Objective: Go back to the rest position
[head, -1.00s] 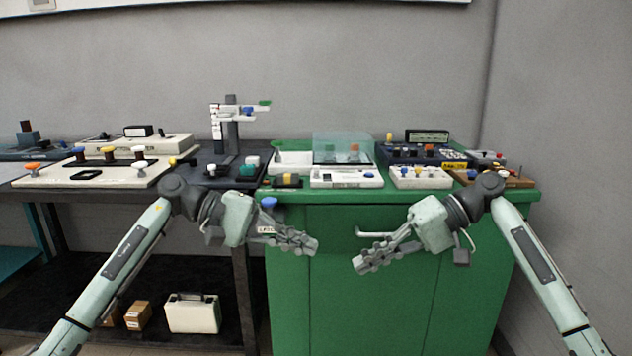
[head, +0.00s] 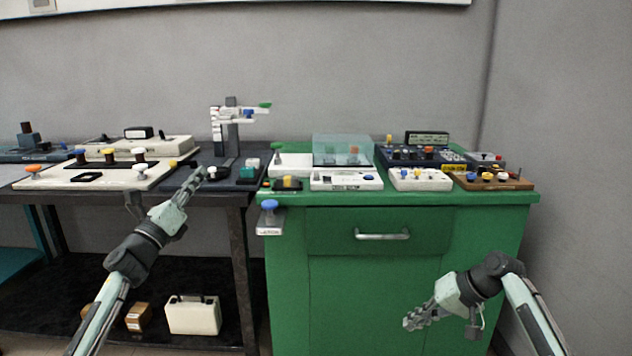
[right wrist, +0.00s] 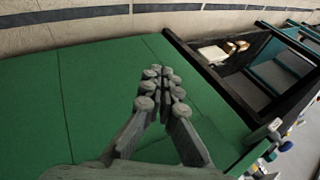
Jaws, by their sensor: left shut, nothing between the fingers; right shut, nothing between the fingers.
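My left gripper (head: 193,181) is shut and empty. In the head view its tips point up in front of the dark table's front edge, near the small knobbed devices. My right gripper (head: 412,323) is shut and empty, low in front of the green cabinet (head: 345,280). It also shows in the right wrist view (right wrist: 160,75), with its fingers together against the green cabinet front.
A blue-knobbed device (head: 269,219) juts from the cabinet's front left. A drawer handle (head: 382,235) sticks out of the cabinet. Devices crowd both tabletops, with a clear box (head: 343,150) behind. A white case (head: 192,314) stands on the lower shelf.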

